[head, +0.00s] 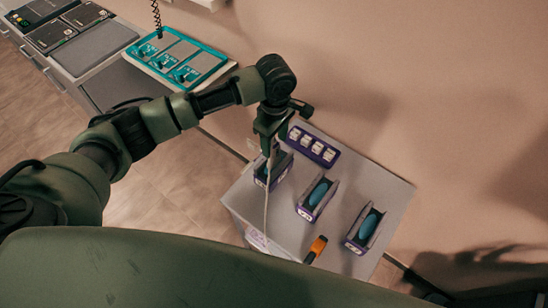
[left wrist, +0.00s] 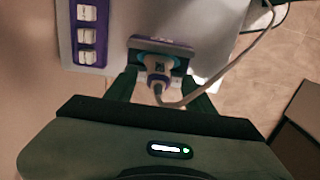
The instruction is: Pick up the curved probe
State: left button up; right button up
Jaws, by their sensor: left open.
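The curved probe (left wrist: 157,72) is a pale, stubby piece with a grey cable curling off to the right. It sits in a purple-edged, teal-lined holder (left wrist: 172,46), the leftmost of three on the cart top in the head view (head: 281,168). My left gripper (head: 270,150) points down over this holder and hides most of the probe there. In the left wrist view its dark fingers (left wrist: 160,84) are spread, one on each side of the probe; whether they touch it I cannot tell. My right gripper is not in view.
Two more holders (head: 317,197) (head: 365,228) with blue linings stand to the right on the grey cart (head: 290,231). A purple strip (head: 314,147) with white pieces lies behind. An orange-handled item (head: 316,247) is near the front edge. A teal panel (head: 180,58) stands at upper left.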

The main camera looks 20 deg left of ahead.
aim_at(274, 151)
pick_arm(q)
jog(key=f, duration=0.2)
jog(key=f+p, duration=0.1)
jog(key=f, duration=0.2)
jog(key=shift+w+a+f, duration=0.1)
jog(key=shift+w+a, duration=0.05)
jog(key=shift+a, duration=0.05)
grip_shut()
